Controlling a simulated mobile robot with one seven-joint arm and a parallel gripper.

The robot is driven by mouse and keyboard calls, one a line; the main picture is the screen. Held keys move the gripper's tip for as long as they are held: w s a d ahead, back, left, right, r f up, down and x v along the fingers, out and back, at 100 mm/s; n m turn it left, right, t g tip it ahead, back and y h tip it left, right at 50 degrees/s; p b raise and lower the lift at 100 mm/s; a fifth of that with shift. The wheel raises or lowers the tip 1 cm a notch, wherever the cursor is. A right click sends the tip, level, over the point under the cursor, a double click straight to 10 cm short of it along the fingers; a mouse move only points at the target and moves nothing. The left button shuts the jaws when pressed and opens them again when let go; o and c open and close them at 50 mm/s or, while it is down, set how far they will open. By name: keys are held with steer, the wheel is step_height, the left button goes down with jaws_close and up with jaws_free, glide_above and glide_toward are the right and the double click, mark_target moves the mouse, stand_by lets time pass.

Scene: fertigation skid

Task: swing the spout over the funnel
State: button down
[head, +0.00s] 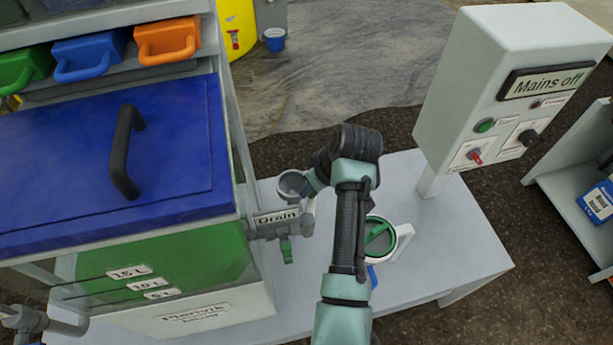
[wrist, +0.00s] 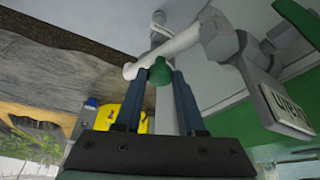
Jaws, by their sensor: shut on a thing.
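The spout (wrist: 172,48) is a pale pipe that runs out from a grey joint on the drain valve in the wrist view. A green knob (wrist: 160,72) sits on it between my fingers. My gripper (wrist: 164,78) is shut on this knob. In the head view my arm hides most of the gripper and spout, to the right of the Drain sign (head: 278,217). A grey round cup, which looks like the funnel (head: 292,184), stands just behind the sign, close to the left of my gripper. I cannot tell whether the spout's end is over it.
A tank with a blue lid (head: 60,150) stands at the left. A green valve handle (head: 286,250) hangs below the drain pipe. A green and white round dial (head: 380,238) is right of my arm. A control box (head: 510,90) reads Mains off.

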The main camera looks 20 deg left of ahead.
steer(key=s+d+m+t+h+p, duration=0.1)
steer(key=d+m+h+p, duration=0.1)
steer(key=m+p, duration=0.3)
steer(key=s+d+m+t+h+p, duration=0.1)
steer(key=s+d+m+h+p, duration=0.1)
steer(key=d+m+p, duration=0.3)
steer(key=shift+s+m+h, duration=0.25)
steer(key=shift+m+h, duration=0.15)
steer(key=shift+m, duration=1.6)
steer(key=shift+d, duration=0.1)
steer(key=c, duration=0.5)
jaws_free()
steer(key=shift+s, duration=0.15)
steer(key=shift+r, duration=0.1)
steer(key=v, duration=1.3)
